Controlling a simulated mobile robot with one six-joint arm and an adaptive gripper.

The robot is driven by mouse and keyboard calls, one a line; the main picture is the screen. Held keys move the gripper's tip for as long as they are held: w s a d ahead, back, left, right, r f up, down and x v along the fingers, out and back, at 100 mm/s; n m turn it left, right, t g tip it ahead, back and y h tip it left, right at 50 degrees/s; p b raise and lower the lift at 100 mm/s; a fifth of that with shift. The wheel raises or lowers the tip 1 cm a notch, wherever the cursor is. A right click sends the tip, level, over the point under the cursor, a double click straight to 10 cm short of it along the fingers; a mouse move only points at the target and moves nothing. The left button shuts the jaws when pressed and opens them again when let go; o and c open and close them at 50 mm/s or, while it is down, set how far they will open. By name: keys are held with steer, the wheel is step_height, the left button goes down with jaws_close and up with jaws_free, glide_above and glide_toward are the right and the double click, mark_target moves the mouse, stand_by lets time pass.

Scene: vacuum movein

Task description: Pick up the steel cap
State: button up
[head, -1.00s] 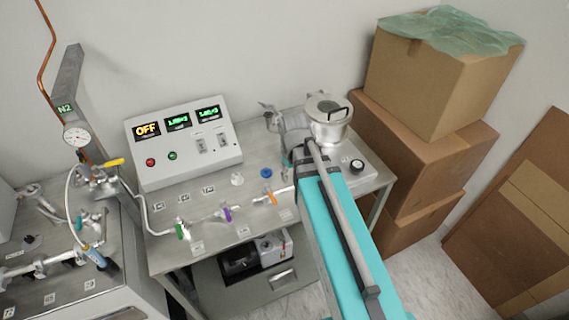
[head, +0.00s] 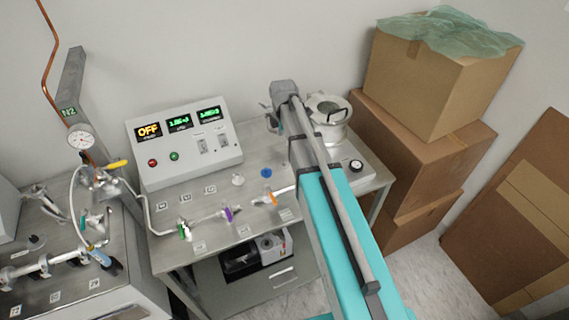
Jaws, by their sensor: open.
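A small pale, silvery cap-like piece (head: 237,180) stands on the steel bench top in front of the control box; it is the likeliest steel cap, but it is too small to be sure. A blue round piece (head: 266,173) lies to its right. My arm reaches across the right part of the bench, its grey wrist end high at the back, left of the round steel vessel.
The steel vessel (head: 336,132) stands at the bench's back right. A control box (head: 185,148) reading OFF stands at the back left. A pipe with coloured valve handles (head: 229,213) runs along the front. Stacked cardboard boxes (head: 423,145) stand close on the right.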

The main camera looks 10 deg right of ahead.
steer(key=shift+w+n, duration=0.3)
steer(key=shift+w, duration=0.1)
steer(key=b, duration=0.9)
glide_above(284, 161)
steer(key=f, duration=0.8)
steer(key=shift+s+a+f, duration=0.1)
steer(key=shift+a+f, duration=0.15)
steer(key=shift+f, duration=0.15)
steer(key=f+b, duration=0.2)
steer(key=f, duration=0.1)
steer(key=shift+d+b, duration=0.3)
steer(key=shift+b, duration=0.1)
steer(key=shift+f+b, duration=0.95)
steer(key=shift+b, duration=0.05)
